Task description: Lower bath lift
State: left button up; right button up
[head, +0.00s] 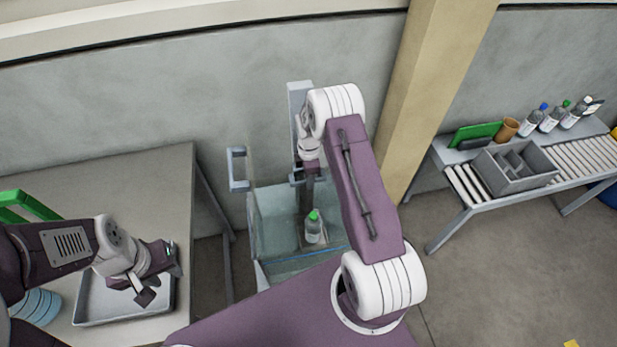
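The bath is a clear glass tank (272,228) with a pale upright post (297,95) behind it, which I take to be the lift's column. A bottle with a green cap (313,228) stands upright on a small platform inside the tank. My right gripper (308,185) points down at the post, beside a small grey bar (296,178); its fingertips are too small and dark to show whether they grip it. My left gripper (160,278) is open and empty above a grey tray (125,318) on the left table.
A grey bracket (237,168) stands at the tank's left. The left table (130,190) is mostly bare, with a green frame (28,205) at its edge. A tan pillar (435,80) rises right of the tank. The right bench holds a divided grey box (515,165) and several bottles.

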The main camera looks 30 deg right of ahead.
notch_tip(320, 180, up, 9)
jog(key=b, duration=0.1)
dwell(0.5)
